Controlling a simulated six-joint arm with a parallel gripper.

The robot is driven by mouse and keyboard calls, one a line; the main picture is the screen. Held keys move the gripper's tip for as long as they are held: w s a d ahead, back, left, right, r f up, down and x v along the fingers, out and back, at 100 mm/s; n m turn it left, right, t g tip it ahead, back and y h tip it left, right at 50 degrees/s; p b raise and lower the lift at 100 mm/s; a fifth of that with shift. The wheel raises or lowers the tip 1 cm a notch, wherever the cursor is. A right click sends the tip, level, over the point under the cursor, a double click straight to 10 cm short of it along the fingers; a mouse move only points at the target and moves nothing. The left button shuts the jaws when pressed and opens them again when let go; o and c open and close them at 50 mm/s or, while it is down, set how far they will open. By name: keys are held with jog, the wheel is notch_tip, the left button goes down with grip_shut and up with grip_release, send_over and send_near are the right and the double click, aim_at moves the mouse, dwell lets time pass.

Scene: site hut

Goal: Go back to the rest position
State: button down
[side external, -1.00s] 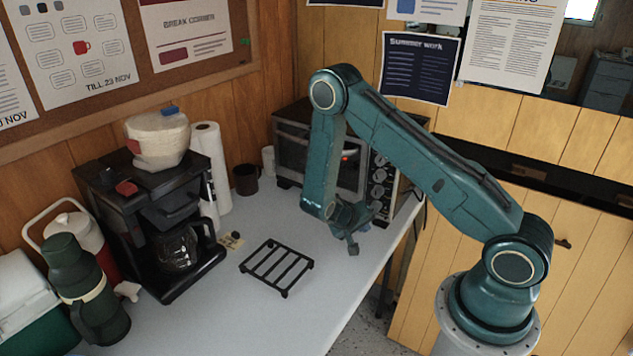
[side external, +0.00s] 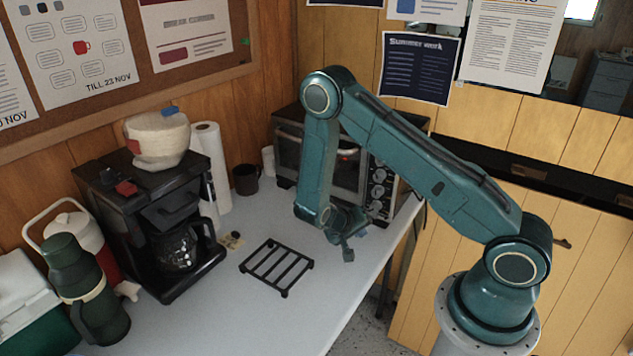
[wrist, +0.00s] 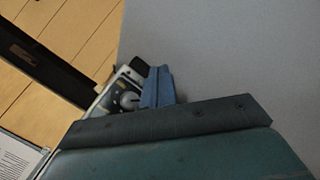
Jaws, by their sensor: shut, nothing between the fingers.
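My gripper (side external: 347,248) hangs low over the table, in front of the toaster oven, with its fingers shut and nothing held. In the wrist view a blue finger part (wrist: 158,88) shows beyond the dark edge of my wrist. The white tabletop (side external: 215,315) lies beneath, and a bare grey stretch of it fills the upper right of the wrist view. The gap between the fingers is too small to make out in the side view.
A black wire rack (side external: 277,267) lies left of my gripper. The toaster oven (side external: 378,190) stands behind my arm. A coffee maker (side external: 165,235), a paper roll (side external: 212,165), a brown mug (side external: 246,179) and a green flask (side external: 88,290) stand further left. The table's front is clear.

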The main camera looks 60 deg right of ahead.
jog(key=a+r+n+t+y, duration=0.15)
jog(key=a+r, duration=0.35)
jog(key=r, duration=0.6)
jog(key=a+r+t+y, duration=0.2)
jog(key=a+r+y, duration=0.15)
jog(key=r, duration=0.75)
jog(key=s+a+r+n+t+y, duration=0.3)
jog(key=s+a+r+n, duration=0.3)
jog(key=s+a+r, duration=0.4)
jog(key=shift+s+r+t+y, duration=0.45)
jog(key=shift+s+r, duration=1.3)
jog(key=shift+s, duration=1.15)
jog(key=shift+a+n, duration=0.1)
jog(key=shift+n, duration=0.15)
